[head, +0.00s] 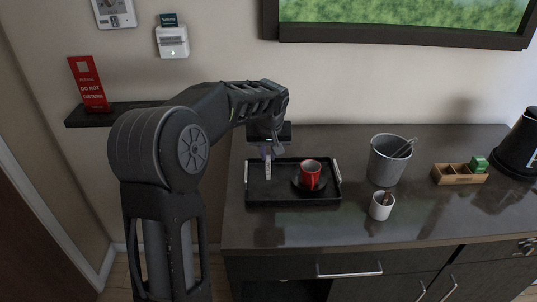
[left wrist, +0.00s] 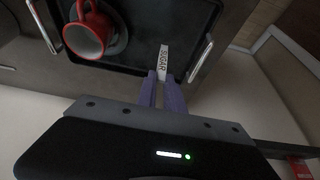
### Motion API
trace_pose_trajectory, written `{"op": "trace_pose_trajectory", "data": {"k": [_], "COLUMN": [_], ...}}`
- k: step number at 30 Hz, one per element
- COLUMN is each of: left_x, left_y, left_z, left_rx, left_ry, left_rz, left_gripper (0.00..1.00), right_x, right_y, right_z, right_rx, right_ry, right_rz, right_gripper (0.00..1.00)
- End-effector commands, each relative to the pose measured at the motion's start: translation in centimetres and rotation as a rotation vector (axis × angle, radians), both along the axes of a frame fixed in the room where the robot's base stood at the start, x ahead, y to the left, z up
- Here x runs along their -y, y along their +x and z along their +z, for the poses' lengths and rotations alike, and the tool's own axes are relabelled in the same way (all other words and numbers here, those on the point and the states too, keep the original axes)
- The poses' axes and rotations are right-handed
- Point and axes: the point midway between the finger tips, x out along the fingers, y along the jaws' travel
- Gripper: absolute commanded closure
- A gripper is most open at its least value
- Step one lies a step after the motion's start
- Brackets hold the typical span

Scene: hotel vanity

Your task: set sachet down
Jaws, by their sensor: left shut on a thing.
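A narrow white sugar sachet (left wrist: 163,57) is between the fingers of my left gripper (left wrist: 163,77) in the left wrist view. The gripper is shut on one end of it, and the word SUGAR shows on its face. In the head view the sachet (head: 268,168) hangs over the left part of the black tray (head: 290,201), below the left gripper (head: 267,152). I cannot tell whether its lower end touches the tray. A red cup (head: 310,173) stands on a dark saucer (head: 297,184) in the tray, right of the sachet. My right gripper is not in view.
Right of the tray on the dark counter (head: 270,235) stand a grey bucket (head: 385,165) with tongs, a white cup (head: 379,212) holding stirrers, and a wooden box (head: 452,179) with green packets. A black kettle-like object (head: 518,150) is at the far right.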

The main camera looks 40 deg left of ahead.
Motion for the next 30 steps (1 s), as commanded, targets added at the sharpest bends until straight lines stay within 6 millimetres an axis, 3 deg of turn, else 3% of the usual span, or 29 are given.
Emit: {"op": "trace_pose_trajectory", "data": {"k": [3, 14, 15, 22, 30], "left_x": [-0.01, 0.03, 0.02, 0.03, 0.03], "left_y": [-0.06, 0.0, 0.01, 0.0, 0.01], "left_z": [-0.98, -1.48, -1.38, -1.32, -1.25], "left_rx": [-0.001, 0.001, 0.001, 0.001, 0.001], "left_ry": [0.0, 0.0, 0.0, 0.0, 0.0], "left_rz": [-0.001, -0.001, -0.001, -0.001, -0.001], "left_gripper": [1.0, 1.0, 0.87, 0.68, 0.66], "right_x": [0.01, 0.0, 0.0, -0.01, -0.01], "right_y": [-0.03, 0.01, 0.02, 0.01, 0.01], "right_z": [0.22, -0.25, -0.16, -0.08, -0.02], "right_rx": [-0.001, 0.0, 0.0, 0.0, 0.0], "right_ry": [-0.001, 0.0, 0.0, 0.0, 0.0], "right_rz": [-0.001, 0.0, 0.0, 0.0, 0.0], "right_gripper": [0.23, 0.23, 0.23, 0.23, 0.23]}}
